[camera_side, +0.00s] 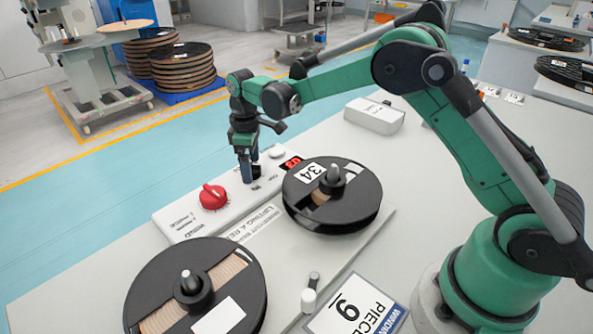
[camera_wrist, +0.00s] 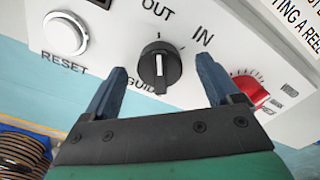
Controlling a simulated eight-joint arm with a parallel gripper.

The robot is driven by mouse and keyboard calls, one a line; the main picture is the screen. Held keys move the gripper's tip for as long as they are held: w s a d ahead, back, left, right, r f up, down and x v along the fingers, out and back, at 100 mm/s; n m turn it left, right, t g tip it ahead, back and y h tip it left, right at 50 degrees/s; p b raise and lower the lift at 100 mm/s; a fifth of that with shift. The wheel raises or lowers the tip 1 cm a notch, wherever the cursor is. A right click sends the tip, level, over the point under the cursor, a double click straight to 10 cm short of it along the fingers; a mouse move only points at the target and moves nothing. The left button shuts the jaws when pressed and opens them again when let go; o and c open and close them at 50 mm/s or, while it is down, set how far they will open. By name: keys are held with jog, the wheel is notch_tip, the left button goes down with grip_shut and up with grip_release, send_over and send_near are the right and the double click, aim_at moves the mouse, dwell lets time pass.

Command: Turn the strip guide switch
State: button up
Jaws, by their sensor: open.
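The strip guide switch (camera_wrist: 160,67) is a black round knob with a white pointer line on the white control panel. OUT and IN are printed near it, and the GUIDE label is partly hidden by my gripper. In the wrist view the pointer line runs upright; I cannot tell which label it is set to. My gripper (camera_wrist: 160,78) is open, with one blue finger on each side of the knob and visible gaps between. In the side view my gripper (camera_side: 248,168) points down at the panel and largely hides the knob.
On the panel are a red knob (camera_side: 213,197), also in the wrist view (camera_wrist: 250,92), a white RESET button (camera_wrist: 65,34) and a red display (camera_side: 291,162). A black reel marked 34 (camera_side: 350,214) stands close on the right. Another reel (camera_side: 160,285) is in front.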

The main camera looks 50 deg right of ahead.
jog(key=shift+f, duration=0.15)
grip_shut()
jog(key=shift+m, duration=0.4)
jog(key=m, duration=0.5)
jog(key=shift+m, duration=0.3)
jog(key=m, duration=0.5)
jog(key=shift+m, duration=0.3)
grip_release()
